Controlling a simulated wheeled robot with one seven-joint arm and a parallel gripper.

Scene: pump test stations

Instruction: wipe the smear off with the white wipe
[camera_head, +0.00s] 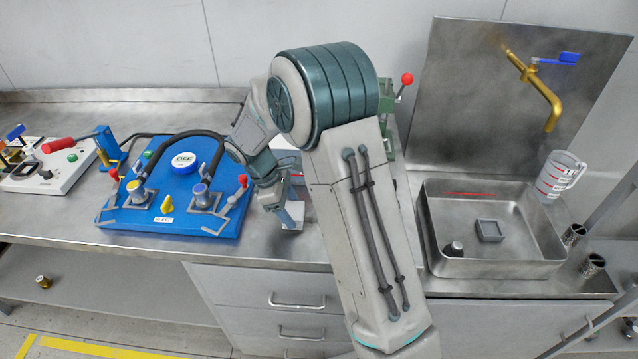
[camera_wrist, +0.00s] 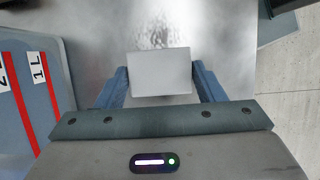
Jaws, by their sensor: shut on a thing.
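My gripper (camera_wrist: 160,86) is shut on the white wipe (camera_wrist: 160,66), a flat pale block held between the two blue-grey fingers. In the head view my gripper (camera_head: 290,214) is low over the steel bench, just right of the blue pump board. The pale wipe shows only partly there. I cannot tell whether it touches the bench. In the wrist view bare steel (camera_wrist: 215,30) with mottled bright reflections lies beyond the wipe. I cannot make out a smear for certain; the wipe and my arm hide part of the bench.
The blue pump board (camera_head: 165,228) with hoses and levers stands close on the left. A blue-grey surface with red stripes and a "1L" label (camera_wrist: 38,70) is close left in the wrist view. A steel sink (camera_head: 480,268) and a measuring jug (camera_head: 557,175) are right of my arm.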

